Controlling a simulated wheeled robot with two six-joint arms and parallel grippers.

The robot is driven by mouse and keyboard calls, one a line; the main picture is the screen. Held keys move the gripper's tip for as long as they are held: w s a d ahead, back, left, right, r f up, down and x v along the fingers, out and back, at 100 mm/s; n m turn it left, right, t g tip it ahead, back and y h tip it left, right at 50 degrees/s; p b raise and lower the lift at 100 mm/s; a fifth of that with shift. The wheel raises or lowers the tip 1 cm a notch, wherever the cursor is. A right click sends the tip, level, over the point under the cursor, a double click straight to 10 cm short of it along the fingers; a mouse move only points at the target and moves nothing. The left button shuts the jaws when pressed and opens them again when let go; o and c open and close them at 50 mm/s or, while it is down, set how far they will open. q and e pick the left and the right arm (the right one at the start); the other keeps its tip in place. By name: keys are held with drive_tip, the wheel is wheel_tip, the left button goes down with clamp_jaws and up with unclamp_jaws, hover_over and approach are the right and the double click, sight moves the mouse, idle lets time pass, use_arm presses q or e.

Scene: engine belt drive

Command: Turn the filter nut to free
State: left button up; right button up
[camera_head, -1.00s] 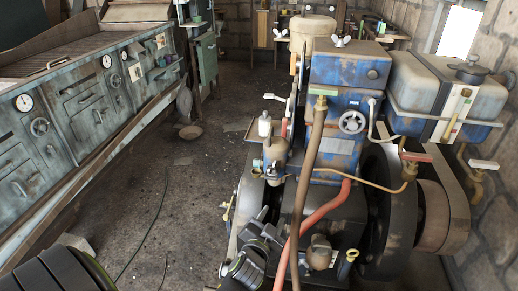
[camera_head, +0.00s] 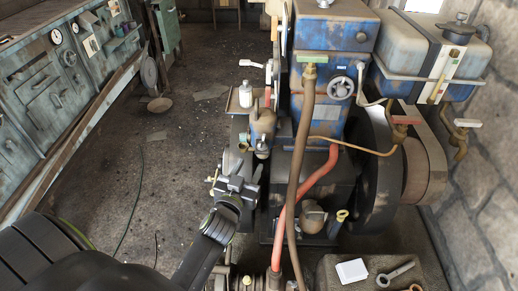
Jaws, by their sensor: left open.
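The blue engine (camera_head: 335,100) stands right of centre. On its left side is a dull, brass-coloured, filter-like body (camera_head: 263,121) with a small bowl under it. I cannot make out for certain which part is the filter nut. My left gripper (camera_head: 240,184) is open, just below and left of that body, close to the engine's left side. Nothing shows between its fingers, and I cannot tell whether it touches anything. Its dark arm comes up from the bottom left.
A red hose (camera_head: 318,185) and a brown hose (camera_head: 297,170) run down the engine's front. A pulley belt (camera_head: 425,150) is at its right. The floor (camera_head: 165,190) at left is mostly clear.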

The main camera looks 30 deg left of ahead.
sight(259, 150)
use_arm(q)
drive_tip(key=w, duration=0.5)
drive_tip(key=w+a, duration=0.1)
drive_tip(key=w, duration=0.2)
drive_tip(key=shift+w+a, duration=0.1)
drive_tip(key=shift+w, duration=0.4)
use_arm(e)
drive_tip(key=shift+a+f, duration=0.15)
drive_tip(key=shift+a, duration=0.25)
drive_tip(key=shift+d, duration=0.1)
